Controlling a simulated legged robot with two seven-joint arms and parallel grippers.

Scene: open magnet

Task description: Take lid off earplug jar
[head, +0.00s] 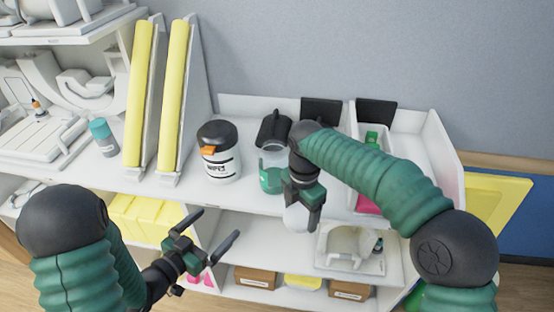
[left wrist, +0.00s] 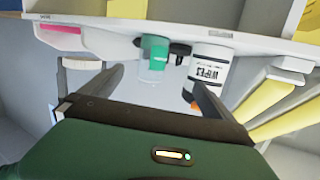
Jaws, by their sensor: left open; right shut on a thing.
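The earplug jar (head: 271,172), clear above and green below, stands on the upper shelf beside the wipes tub. It also shows in the left wrist view (left wrist: 154,55), which looks upside down. No lid shows on it, though my right gripper partly covers its right side. My right gripper (head: 303,210) is in front of and right of the jar, shut on a white rounded piece (head: 296,219) that looks like the lid. The fingers partly hide this piece. My left gripper (head: 218,226) is open and empty, below and in front of the shelf edge, its fingers pointing up and right.
A wipes tub (head: 218,152) stands left of the jar, with a black cup-like holder (head: 273,129) behind. Yellow-edged dividers (head: 174,95) and a teal-capped bottle (head: 103,138) are further left. A bin with a pink item (head: 367,204) is to the right.

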